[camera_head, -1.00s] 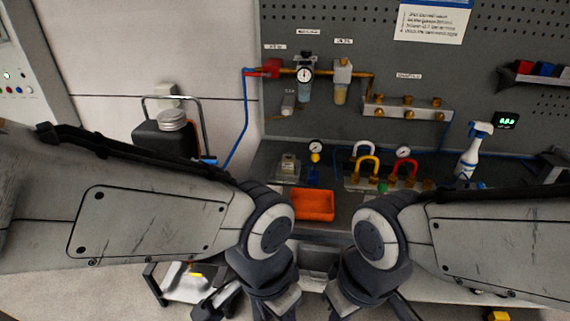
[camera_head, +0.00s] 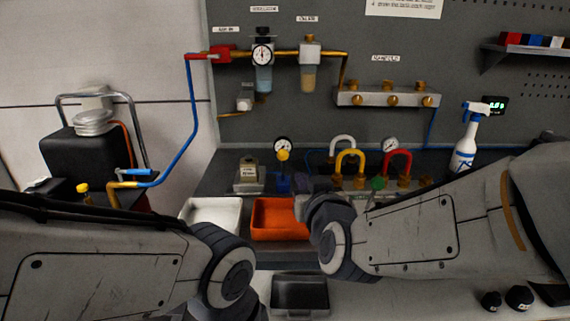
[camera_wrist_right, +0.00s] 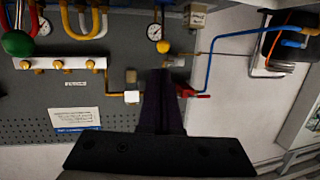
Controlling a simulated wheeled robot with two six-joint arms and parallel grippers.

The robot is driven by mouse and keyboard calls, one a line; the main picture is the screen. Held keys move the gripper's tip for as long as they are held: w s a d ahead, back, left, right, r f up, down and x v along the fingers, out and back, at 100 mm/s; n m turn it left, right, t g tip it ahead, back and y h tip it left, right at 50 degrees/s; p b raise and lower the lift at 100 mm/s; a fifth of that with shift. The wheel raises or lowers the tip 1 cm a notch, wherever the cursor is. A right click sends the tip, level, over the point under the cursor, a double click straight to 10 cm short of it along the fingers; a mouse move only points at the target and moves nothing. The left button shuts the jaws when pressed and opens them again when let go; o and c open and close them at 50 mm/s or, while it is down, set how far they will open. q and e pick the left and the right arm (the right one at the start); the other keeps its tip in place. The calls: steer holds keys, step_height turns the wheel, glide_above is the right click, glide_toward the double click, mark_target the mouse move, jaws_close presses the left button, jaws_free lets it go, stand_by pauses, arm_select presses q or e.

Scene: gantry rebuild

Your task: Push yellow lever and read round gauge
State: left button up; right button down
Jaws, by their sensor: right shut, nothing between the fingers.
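A lever with a round yellow knob (camera_head: 283,155) stands upright on a blue base (camera_head: 281,182) on the bench. A round white-faced gauge (camera_head: 282,145) stands just behind it; its reading is too small to tell. In the right wrist view the yellow knob (camera_wrist_right: 163,46) and the gauge (camera_wrist_right: 155,31) are just beyond my right fingertips. My right gripper (camera_wrist_right: 161,72) is shut and empty, close to the knob; I cannot tell whether they touch. In the head view my right gripper (camera_head: 303,184) is partly hidden by its own wrist. My left gripper is out of view.
An orange tray (camera_head: 278,232) and a white tray (camera_head: 211,214) lie at the bench front. Coloured hose loops (camera_head: 350,160), another gauge (camera_head: 389,145) and a spray bottle (camera_head: 466,140) stand to the right. Pipes and a manifold (camera_head: 390,97) are on the back panel.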

mark_target(283, 156)
steer(key=p+x, duration=0.2)
steer(key=x, duration=0.2)
steer(key=p+x, duration=0.2)
steer(key=x, duration=0.3)
steer(key=p+x, duration=0.3)
steer(key=x, duration=0.2)
steer(key=shift+a+r, duration=0.1)
steer(key=shift+a, duration=0.3)
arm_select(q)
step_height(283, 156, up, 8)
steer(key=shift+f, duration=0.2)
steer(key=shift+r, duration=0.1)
arm_select(e)
steer(key=shift+a, duration=0.1)
